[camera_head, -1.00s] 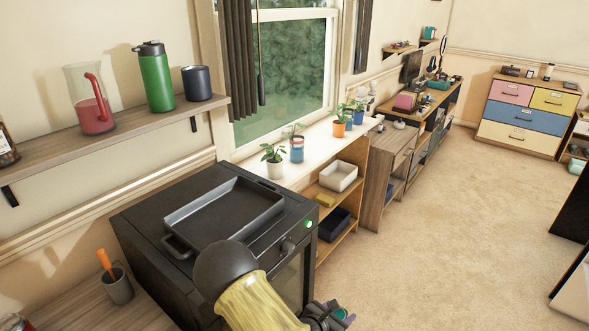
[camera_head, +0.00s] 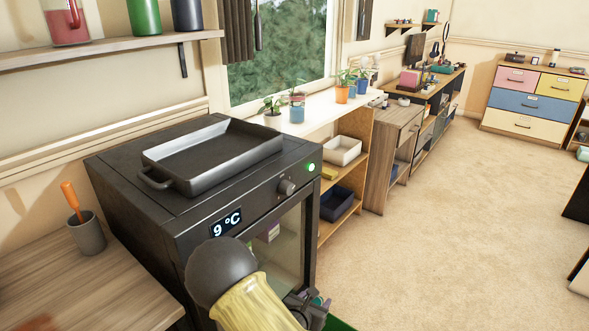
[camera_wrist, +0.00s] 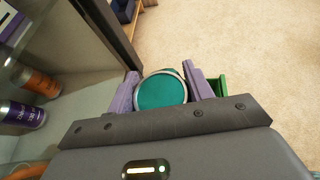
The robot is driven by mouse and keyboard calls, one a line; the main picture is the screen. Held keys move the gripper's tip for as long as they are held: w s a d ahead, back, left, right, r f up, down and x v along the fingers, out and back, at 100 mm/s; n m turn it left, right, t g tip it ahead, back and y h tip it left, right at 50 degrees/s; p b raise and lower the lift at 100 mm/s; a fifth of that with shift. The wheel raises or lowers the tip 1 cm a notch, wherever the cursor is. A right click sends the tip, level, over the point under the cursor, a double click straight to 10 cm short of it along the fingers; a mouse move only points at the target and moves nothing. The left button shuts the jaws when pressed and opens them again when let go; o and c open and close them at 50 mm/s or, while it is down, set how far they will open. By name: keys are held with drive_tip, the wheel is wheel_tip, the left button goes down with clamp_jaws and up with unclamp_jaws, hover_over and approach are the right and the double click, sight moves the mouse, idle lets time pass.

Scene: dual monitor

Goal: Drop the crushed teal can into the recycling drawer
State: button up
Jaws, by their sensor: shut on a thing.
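The teal can shows its round teal end with a silver rim (camera_wrist: 162,91) in the wrist view. My gripper (camera_wrist: 164,86) is shut on it, with a purple finger on each side. A dresser with pink, yellow, blue and cream drawers (camera_head: 528,105) stands far right, drawers shut. I cannot tell which drawer, if any, is for recycling.
The black fridge (camera_head: 150,215) carries a grey tray (camera_head: 215,155). Its glass front is close beside my gripper, and cans (camera_wrist: 22,114) stand inside. A green object (camera_head: 340,324) lies low beside my gripper. Shelves and a desk line the wall. The carpet (camera_head: 440,230) is clear.

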drive_tip(key=w+a+f+n+y+b, duration=0.1)
drive_tip(key=a+f+b, duration=0.1)
drive_tip(key=f+b, duration=0.4)
drive_tip(key=a+f+n+t+y+b, duration=0.1)
drive_tip(key=a+f+b, duration=0.2)
drive_tip(key=f+b, duration=0.4)
drive_tip(key=shift+w+a+f+n+y+b, duration=0.2)
drive_tip(key=shift+w+n+y+b, duration=0.15)
drive_tip(key=shift+b, duration=0.6)
wheel_tip(320, 180, down, 6)
drive_tip(key=b, duration=0.5)
drive_tip(key=o, duration=1)
drive_tip(key=shift+o, duration=0.2)
drive_tip(key=shift+w+r, duration=0.1)
